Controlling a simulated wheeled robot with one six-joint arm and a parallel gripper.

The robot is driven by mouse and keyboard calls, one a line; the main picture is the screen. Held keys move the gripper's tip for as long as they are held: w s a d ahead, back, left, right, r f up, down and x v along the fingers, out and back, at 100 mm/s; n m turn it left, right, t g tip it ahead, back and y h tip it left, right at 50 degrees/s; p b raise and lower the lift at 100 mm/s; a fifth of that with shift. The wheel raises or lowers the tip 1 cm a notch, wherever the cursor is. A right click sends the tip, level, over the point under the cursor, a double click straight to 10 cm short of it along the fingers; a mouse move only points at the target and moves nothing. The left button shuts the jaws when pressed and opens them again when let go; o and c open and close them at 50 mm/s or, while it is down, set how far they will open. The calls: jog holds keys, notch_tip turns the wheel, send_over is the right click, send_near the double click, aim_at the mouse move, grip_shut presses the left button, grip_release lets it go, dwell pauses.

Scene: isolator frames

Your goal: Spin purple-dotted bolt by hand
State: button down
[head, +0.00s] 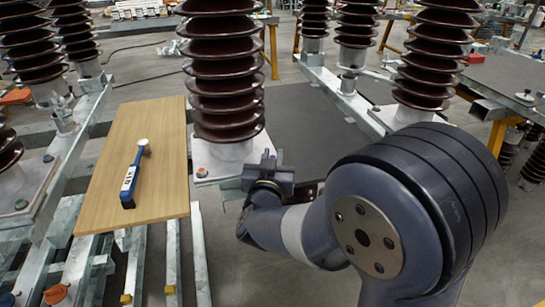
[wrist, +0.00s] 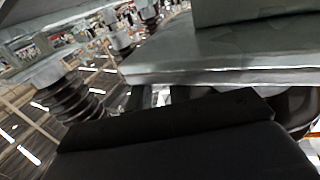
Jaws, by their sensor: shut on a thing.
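My gripper (head: 262,184) is at the right front corner of the base plate (head: 213,160) under the middle brown insulator (head: 222,70). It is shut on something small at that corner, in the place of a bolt. In the wrist view the dark body of my gripper (wrist: 185,145) fills the bottom, close below the edge of a grey metal plate (wrist: 215,68). The fingertips and what they hold are not clear there.
A wooden board (head: 160,150) lies to the left, with a blue-handled tool (head: 132,180) on it. A red-dotted spot (head: 201,172) marks the plate's left front corner. More insulators (head: 428,60) on steel frames stand around. Galvanised beams (head: 70,170) run at left.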

jog(key=shift+r, duration=0.1)
jog(key=c, duration=1.3)
grip_release()
jog(key=shift+c, duration=0.2)
jog(key=s+a+p, duration=0.1)
jog(key=s, duration=0.9)
jog(key=shift+s, duration=0.35)
jog(key=shift+a, duration=0.1)
